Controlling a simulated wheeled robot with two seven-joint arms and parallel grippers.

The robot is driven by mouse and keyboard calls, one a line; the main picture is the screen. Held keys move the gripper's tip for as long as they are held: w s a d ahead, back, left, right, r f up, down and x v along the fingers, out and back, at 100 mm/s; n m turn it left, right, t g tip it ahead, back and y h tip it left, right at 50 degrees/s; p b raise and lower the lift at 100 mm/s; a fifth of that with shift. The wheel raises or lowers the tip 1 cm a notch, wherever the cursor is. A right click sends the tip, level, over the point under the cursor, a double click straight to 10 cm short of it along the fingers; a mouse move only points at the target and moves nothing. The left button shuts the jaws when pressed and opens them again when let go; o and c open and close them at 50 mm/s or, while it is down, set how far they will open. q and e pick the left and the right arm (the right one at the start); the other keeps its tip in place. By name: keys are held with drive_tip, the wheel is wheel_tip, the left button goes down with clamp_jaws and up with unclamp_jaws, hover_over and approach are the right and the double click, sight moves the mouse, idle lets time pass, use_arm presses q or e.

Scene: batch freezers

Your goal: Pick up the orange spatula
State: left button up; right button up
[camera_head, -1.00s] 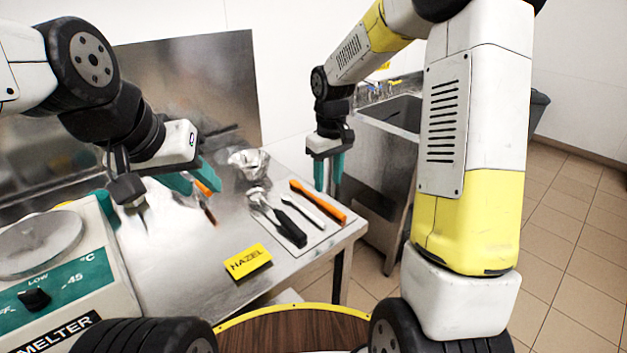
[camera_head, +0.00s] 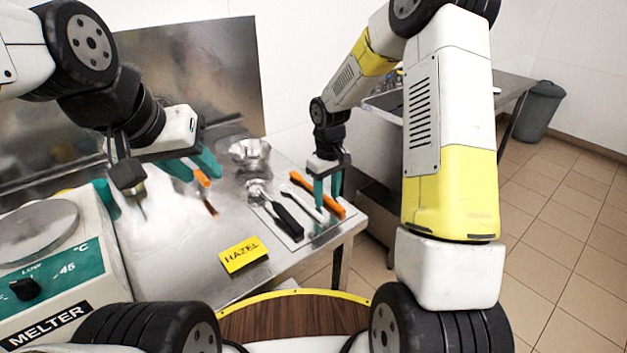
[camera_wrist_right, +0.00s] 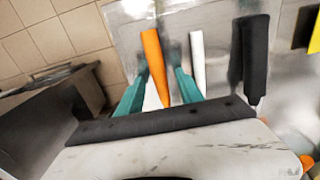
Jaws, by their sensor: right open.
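The orange spatula (camera_head: 334,209) lies at the right end of a row of tools on the steel table. Its orange handle (camera_wrist_right: 155,62) also shows in the right wrist view. My right gripper (camera_head: 328,192) is open and pointing down over the spatula. In the right wrist view its teal fingers (camera_wrist_right: 161,78) stand on either side of the orange handle, with visible gaps.
A white-handled tool (camera_head: 306,196) and a black-handled tool (camera_head: 287,220) lie close beside the spatula. A metal bowl (camera_head: 248,152), a yellow HAZEL sign (camera_head: 244,256), another orange-handled tool (camera_head: 203,178) and a melter (camera_head: 50,285) are on the table.

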drive_tip(key=shift+c, duration=0.4)
clamp_jaws()
